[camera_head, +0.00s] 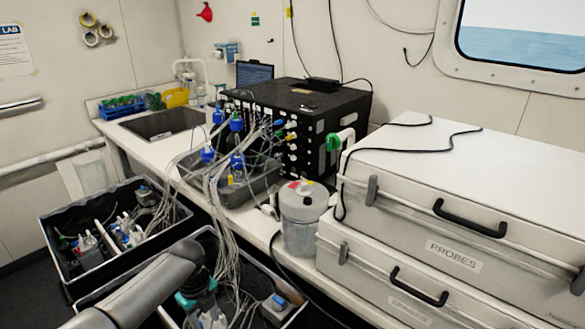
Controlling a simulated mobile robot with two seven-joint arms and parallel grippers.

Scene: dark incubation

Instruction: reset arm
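One grey link of my own arm (140,290) enters from the bottom left and reaches over the front crate (262,247). It ends in a dark joint, with a teal part (196,292) just below it. I cannot make out gripper fingers there. My other arm does not show. The front crate's contents are partly hidden behind my arm.
Another black crate (62,228) stands to the left. The bench holds a black tubed device (317,103), blue-capped bottles (237,160) in a tray and a grey canister (301,238). Stacked white cases (470,170) fill the right. Loose tubes hang into the front crate.

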